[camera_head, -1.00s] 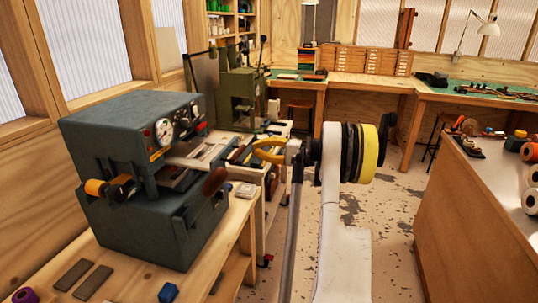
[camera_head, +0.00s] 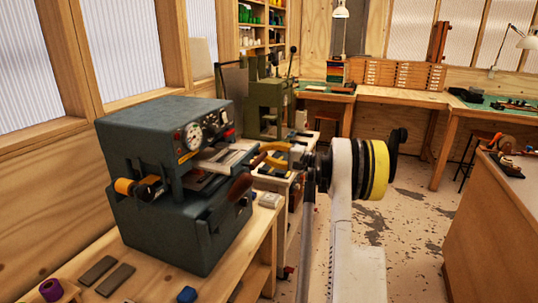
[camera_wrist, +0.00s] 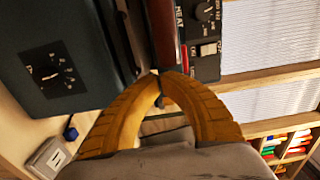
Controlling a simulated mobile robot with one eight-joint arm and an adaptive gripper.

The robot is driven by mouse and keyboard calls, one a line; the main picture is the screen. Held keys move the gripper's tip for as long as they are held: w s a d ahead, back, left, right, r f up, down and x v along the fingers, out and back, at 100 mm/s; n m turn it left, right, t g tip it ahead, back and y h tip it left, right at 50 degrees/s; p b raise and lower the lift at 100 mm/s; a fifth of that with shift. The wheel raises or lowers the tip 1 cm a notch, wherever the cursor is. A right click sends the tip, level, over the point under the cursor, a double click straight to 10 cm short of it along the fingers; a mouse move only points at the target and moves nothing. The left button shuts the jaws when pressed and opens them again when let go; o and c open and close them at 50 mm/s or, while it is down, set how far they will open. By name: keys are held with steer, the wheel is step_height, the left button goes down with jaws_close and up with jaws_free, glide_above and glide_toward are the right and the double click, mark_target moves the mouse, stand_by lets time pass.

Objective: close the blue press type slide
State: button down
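The blue press (camera_head: 165,225) stands on the wooden bench at left, its front facing right. Its slide (camera_head: 232,158), a pale flat plate, sticks out of the opening between the upper and lower housing. My gripper (camera_head: 262,155) has yellow curved fingers and is just in front of the slide's outer end; in the head view I cannot tell whether they touch. In the wrist view the fingertips (camera_wrist: 160,75) meet, with nothing clearly held between them. They are close to the press front, by a dark red bar (camera_wrist: 165,35). The slide is hard to make out there.
A brown-red handle (camera_head: 240,187) juts from the press front below the slide. A small pale box (camera_head: 269,200) sits on the bench beside it. An olive-green machine (camera_head: 268,105) stands behind. Open floor lies right of my arm.

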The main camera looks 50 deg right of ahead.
mark_target(237, 148)
steer(key=x, duration=1)
steer(key=shift+w+a+p, duration=0.2)
steer(key=shift+w+p, duration=0.05)
steer(key=shift+p, duration=0.1)
steer(key=shift+s, duration=0.1)
